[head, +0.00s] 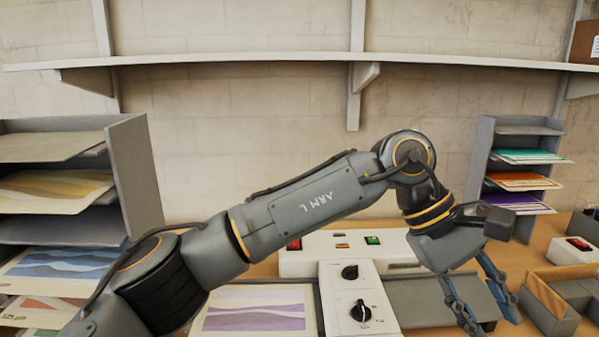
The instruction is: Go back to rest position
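My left arm, marked ARM L, reaches across the view from the lower left. My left gripper (492,322) points down at the lower right, its two blue-grey fingers apart and nothing seen between them. It hangs in front of the right part of the white laminator (340,262). The laminator has a red and a green button on its back part and two black knobs on its front panel. A grey plate (425,298) lies to the right of the knobs, partly behind the gripper. My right gripper is not in view.
A grey shelf rack (135,170) with printed sheets stands at the left, a smaller rack (478,165) at the right. A purple-striped print (255,312) lies left of the knobs. Open boxes (548,305) and a small red-button box (575,250) are at the right. A wall shelf (250,58) runs above.

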